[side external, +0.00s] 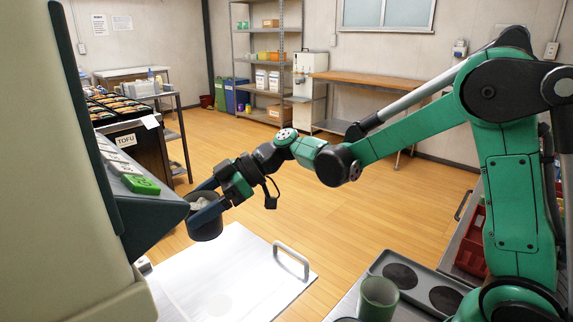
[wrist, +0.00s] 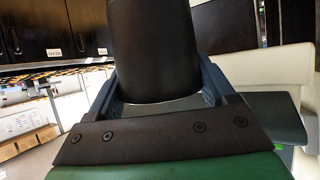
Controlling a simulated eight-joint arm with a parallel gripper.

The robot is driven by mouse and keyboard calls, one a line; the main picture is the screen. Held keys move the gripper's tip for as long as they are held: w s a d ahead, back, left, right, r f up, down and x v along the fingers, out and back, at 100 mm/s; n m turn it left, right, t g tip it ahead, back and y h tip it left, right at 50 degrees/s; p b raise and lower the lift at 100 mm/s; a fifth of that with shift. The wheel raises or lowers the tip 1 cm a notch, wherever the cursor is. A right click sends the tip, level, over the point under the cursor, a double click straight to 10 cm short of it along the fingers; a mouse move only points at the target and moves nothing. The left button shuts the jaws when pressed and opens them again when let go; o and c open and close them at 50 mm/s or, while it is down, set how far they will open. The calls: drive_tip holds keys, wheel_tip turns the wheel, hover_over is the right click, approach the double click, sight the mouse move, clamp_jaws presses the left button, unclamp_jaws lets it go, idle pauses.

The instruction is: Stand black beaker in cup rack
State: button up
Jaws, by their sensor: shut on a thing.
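My gripper (side external: 207,200) is shut on the black beaker (side external: 206,229), with its two blue-grey fingers on either side of it. The beaker is held beside the machine's sloped panel, above the white surface. Something pale shows at its mouth, too small to identify. In the wrist view the beaker (wrist: 155,48) fills the space between the fingers. The cup rack (side external: 424,306) is a grey tray with dark round places at the lower right, well apart from my gripper. A green cup (side external: 379,300) stands at its near left side.
The machine (side external: 60,150) with a green button (side external: 141,184) stands close left of the beaker. A white surface with a metal handle (side external: 291,260) lies below. Red crates (side external: 472,240) are behind the rack. A TOFU-labelled counter (side external: 145,158) stands at the back left.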

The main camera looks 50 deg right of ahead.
drive_tip(key=s+d+r+m+t+h, duration=0.2)
drive_tip(key=s+d+m+t+h, duration=0.5)
drive_tip(key=d+m+h, duration=0.5)
drive_tip(key=w+a+n+g+y, duration=0.2)
drive_tip(key=a+n+y, duration=0.1)
drive_tip(key=a+y, duration=0.1)
drive_tip(key=w+a+f+n+g+y, duration=0.1)
drive_tip(key=w+a+n+g+y, duration=0.1)
drive_tip(key=a+n+y, duration=0.1)
drive_tip(key=w+a+f+n+g+y, duration=0.1)
drive_tip(key=w+a+n+g+y, duration=0.1)
drive_tip(key=w+a+n+y, duration=0.1)
drive_tip(key=shift+a+n+y, duration=0.85)
drive_tip(key=shift+n+y, duration=0.15)
drive_tip(key=shift+n, duration=0.2)
drive_tip(key=shift+w+a+r+n+g+y, duration=0.15)
drive_tip(key=shift+a+n+g+y, duration=0.25)
drive_tip(key=shift+n+g, duration=0.5)
wheel_tip(320, 180, down, 20)
drive_tip(key=shift+r, duration=0.15)
drive_tip(key=o, duration=1.2)
